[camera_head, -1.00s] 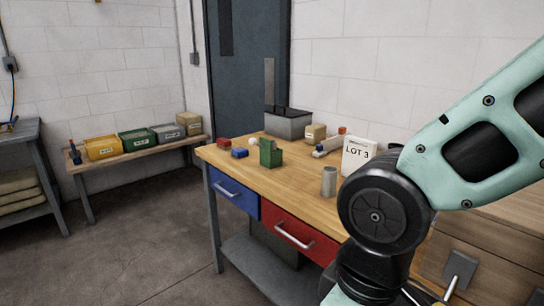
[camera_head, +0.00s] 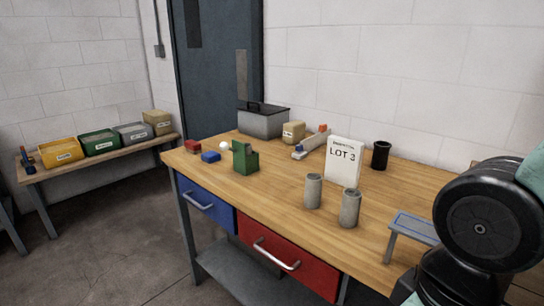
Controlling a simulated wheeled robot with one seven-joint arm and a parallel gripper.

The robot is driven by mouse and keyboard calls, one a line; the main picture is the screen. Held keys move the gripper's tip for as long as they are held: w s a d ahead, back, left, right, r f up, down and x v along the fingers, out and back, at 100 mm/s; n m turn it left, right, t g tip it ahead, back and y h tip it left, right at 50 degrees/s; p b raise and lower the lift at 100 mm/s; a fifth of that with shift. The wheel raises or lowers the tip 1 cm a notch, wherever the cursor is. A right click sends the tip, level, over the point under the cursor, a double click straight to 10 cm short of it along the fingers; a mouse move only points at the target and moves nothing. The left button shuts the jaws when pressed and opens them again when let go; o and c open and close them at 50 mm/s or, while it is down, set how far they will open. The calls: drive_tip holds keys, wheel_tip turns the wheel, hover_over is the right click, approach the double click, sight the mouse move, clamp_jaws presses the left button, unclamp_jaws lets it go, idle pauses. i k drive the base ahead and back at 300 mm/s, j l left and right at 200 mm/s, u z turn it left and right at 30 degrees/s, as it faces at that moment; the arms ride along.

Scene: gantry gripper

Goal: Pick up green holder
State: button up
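The green holder (camera_head: 245,158) stands upright on the wooden workbench (camera_head: 290,188), left of its middle and near the front edge. It is a small block with a taller left part and a lower right part. Nothing touches it. My arm shows at the right edge, well apart from the holder. My gripper is outside the picture.
Two grey cylinders (camera_head: 313,191), a LOT 3 sign (camera_head: 344,160) and a black cup (camera_head: 380,155) stand to the right. A grey box (camera_head: 263,121) is behind.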

sight(246, 165)
drive_tip(key=i+j+z, duration=0.15)
drive_tip(key=j, duration=0.25)
drive_tip(key=i+j+z, duration=0.15)
drive_tip(key=j, duration=0.25)
drive_tip(key=j+z, duration=0.15)
drive_tip(key=j, duration=0.25)
drive_tip(key=i+j+z, duration=0.15)
drive_tip(key=j, duration=0.3)
drive_tip(key=i+j, duration=0.1)
drive_tip(key=j, duration=0.5)
drive_tip(key=i+j, duration=0.1)
drive_tip(key=j, duration=0.5)
drive_tip(key=i+j, duration=0.1)
drive_tip(key=j, duration=0.55)
